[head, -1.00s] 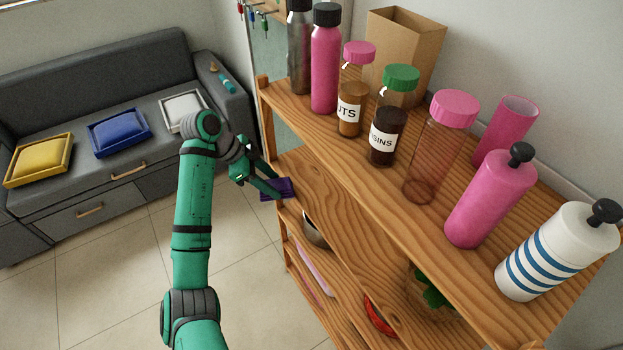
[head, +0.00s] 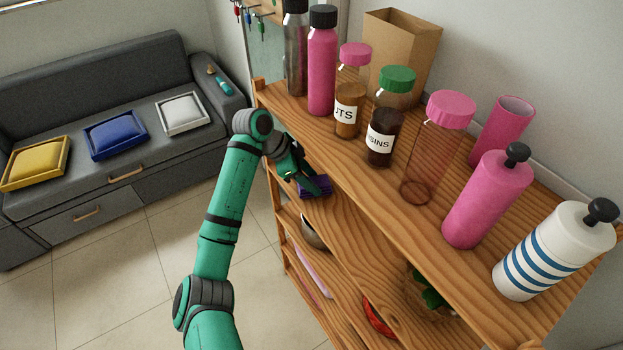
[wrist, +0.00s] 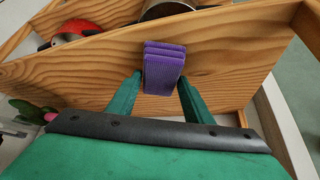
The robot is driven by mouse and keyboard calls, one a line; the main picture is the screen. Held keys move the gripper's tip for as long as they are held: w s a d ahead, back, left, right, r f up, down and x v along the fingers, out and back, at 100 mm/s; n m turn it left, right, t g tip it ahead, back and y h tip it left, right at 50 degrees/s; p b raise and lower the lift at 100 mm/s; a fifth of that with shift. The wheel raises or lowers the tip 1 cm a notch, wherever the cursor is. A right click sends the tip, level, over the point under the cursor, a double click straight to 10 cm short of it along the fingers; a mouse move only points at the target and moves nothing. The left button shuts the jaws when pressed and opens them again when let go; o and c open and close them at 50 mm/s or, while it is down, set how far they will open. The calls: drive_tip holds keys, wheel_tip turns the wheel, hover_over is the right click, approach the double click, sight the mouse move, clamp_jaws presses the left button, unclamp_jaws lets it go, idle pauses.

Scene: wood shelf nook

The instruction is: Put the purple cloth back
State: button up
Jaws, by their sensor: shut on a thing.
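The purple cloth (head: 314,187) is a small folded stack with several layers. In the head view it is at the left end of the shelf below the top one. It also shows in the wrist view (wrist: 164,68), between the fingertips and in front of the wooden shelf board. My gripper (head: 308,184) is shut on the cloth, with a green finger on each side of it (wrist: 159,84). I cannot tell whether the cloth touches the board (wrist: 95,72). The top shelf partly hides this place in the head view.
The top shelf above holds a pink bottle (head: 322,62), a nuts jar (head: 349,100) and several other containers. A metal bowl (head: 311,232) stands on a board near the cloth. A grey sofa with yellow, blue and white trays (head: 183,114) is at the left.

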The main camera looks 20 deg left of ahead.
drive_tip(key=shift+d, duration=0.1)
drive_tip(key=o, duration=1)
drive_tip(key=shift+f, duration=0.1)
drive_tip(key=v, duration=0.5)
drive_tip(key=shift+r, duration=0.2)
drive_tip(key=s+a, duration=0.2)
drive_tip(key=a, duration=0.1)
drive_tip(key=s+a, duration=0.2)
drive_tip(key=a, duration=0.2)
drive_tip(key=s+a, duration=0.2)
drive_tip(key=a, duration=0.1)
drive_tip(key=shift+a+f, duration=0.1)
drive_tip(key=shift+a, duration=0.15)
